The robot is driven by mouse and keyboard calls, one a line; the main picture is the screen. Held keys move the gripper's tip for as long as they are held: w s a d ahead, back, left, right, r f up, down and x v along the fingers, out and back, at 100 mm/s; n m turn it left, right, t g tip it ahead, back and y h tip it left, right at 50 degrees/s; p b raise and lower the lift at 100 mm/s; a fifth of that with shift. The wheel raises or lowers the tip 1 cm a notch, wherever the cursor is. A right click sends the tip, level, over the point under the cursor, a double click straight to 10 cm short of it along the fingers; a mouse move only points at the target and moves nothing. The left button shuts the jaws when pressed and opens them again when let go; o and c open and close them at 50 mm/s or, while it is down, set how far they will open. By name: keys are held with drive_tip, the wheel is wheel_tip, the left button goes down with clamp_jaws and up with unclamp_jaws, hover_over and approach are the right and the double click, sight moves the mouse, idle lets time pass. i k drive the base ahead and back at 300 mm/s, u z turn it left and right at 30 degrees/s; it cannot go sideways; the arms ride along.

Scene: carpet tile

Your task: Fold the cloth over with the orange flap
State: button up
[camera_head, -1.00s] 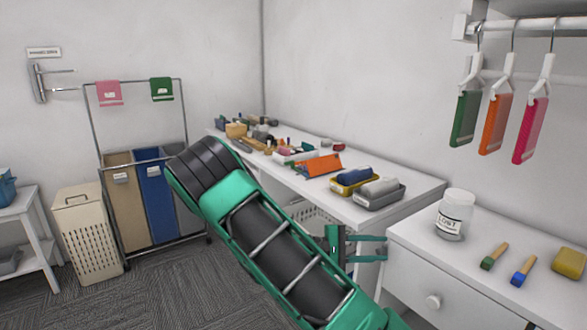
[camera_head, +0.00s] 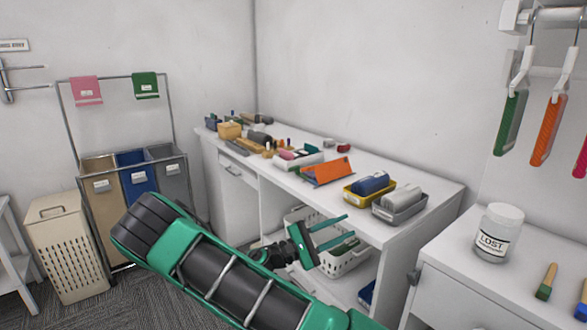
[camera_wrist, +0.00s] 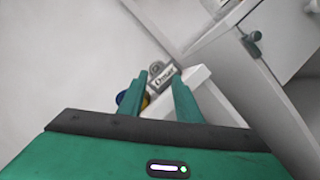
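The orange flap (camera_head: 328,171) shows on the long white table in the head view, as an orange sheet on a board tilted up toward the back. Whether it belongs to a cloth is too small to tell. My gripper (camera_head: 345,228) is in front of the table's front edge, below and to the right of the orange flap and apart from it. Its two green fingers are spread with nothing between them. The fingers also show in the wrist view (camera_wrist: 160,90), pointing at a white surface, with the orange flap not visible there.
A yellow tray (camera_head: 352,198) with a blue roll and a grey tray (camera_head: 390,214) with a grey roll stand right of the flap. Several tools and small items lie to its left. A white basket (camera_head: 343,262) sits under the table. A white jar (camera_head: 497,232) stands on the nearer cabinet.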

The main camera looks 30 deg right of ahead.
sight(328, 171)
drive_tip(key=u, duration=0.05)
drive_tip(key=i, duration=1.25)
